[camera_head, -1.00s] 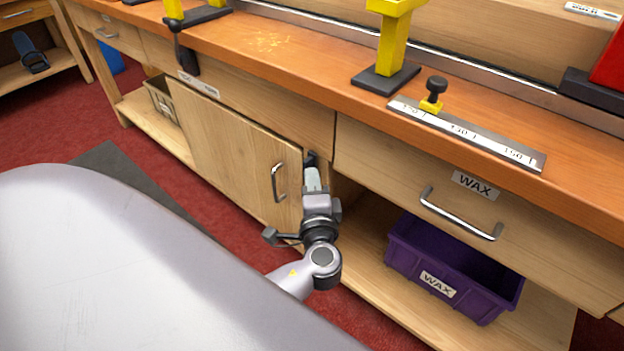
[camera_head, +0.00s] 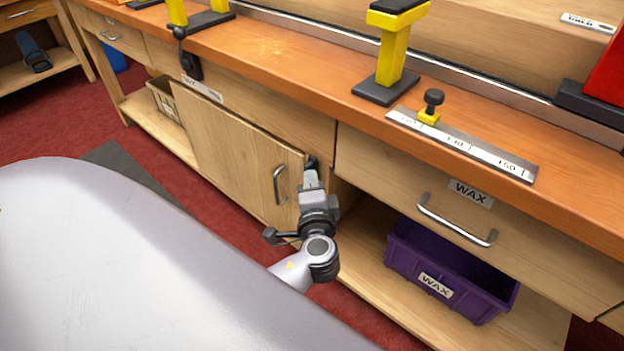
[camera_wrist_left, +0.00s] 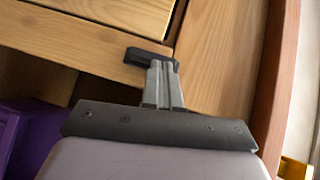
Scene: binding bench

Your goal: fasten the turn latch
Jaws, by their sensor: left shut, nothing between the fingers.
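The turn latch (camera_wrist_left: 150,57) is a small dark bar at the upper corner of the cabinet door (camera_head: 235,155), near the post beside it. In the head view its dark end (camera_head: 311,162) shows just above my fingertips. The door looks flush or nearly flush with its frame. My left gripper (camera_head: 311,178) is shut and empty, its fingertips right at the latch. In the left wrist view the fingertips (camera_wrist_left: 162,68) overlap the latch's right part and hide some of it. I cannot tell whether they touch it. My right gripper is out of view.
A metal door handle (camera_head: 279,185) is left of the gripper. A wax drawer (camera_head: 470,190) with a bar handle and a purple bin (camera_head: 440,262) on the shelf are to the right. The bench top (camera_head: 300,75) overhangs above, carrying a steel ruler (camera_head: 465,145) and yellow stands.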

